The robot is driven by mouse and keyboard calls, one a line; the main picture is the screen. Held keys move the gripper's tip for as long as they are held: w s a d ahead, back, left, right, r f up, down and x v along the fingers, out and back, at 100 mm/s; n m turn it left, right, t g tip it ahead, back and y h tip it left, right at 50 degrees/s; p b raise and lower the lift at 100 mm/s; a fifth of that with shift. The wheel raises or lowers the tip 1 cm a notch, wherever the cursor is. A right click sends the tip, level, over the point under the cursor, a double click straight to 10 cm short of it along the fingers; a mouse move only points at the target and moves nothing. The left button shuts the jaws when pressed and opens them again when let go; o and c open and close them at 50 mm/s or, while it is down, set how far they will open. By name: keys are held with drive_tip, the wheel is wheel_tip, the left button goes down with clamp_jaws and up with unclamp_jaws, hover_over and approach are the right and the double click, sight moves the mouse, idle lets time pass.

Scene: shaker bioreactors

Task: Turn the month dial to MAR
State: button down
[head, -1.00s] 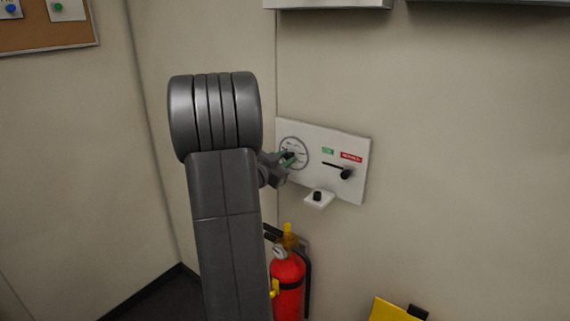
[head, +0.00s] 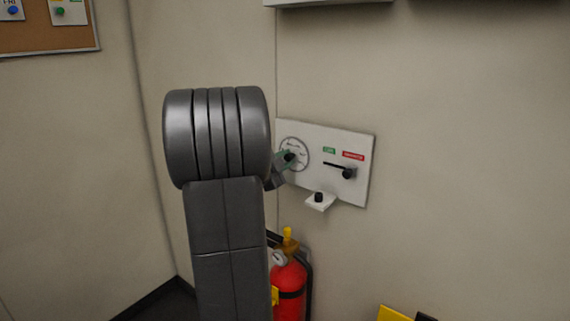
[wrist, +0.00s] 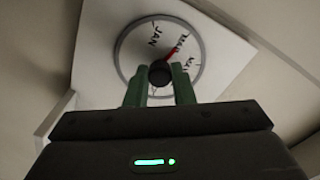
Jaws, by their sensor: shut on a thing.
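The month dial (wrist: 121,62) is a round white face with a grey rim on a white wall panel; it also shows in the head view (head: 295,141). The wrist view shows the labels JAN, MAR and one that looks like MAY. Its dark centre knob (wrist: 160,73) carries a red pointer (wrist: 171,53), which points up and right at the MAR label. My gripper (wrist: 160,80) has its green fingers on either side of the knob and is shut on it. In the head view my gripper (head: 286,160) is partly hidden by my arm.
Right of the dial, the panel (head: 320,170) has a black lever (head: 347,173) under green and red labels. A small white ledge with a black knob (head: 319,197) juts out below. A red fire extinguisher (head: 289,290) hangs beneath. A yellow object (head: 393,314) is at the bottom edge.

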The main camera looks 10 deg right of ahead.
idle(0.5)
drive_tip(key=c, duration=1.2)
unclamp_jaws()
drive_tip(key=shift+c, duration=0.2)
drive_tip(key=b+v, duration=0.1)
drive_tip(key=v, duration=1.3)
drive_tip(key=p+x, duration=0.1)
drive_tip(key=x, duration=1.3)
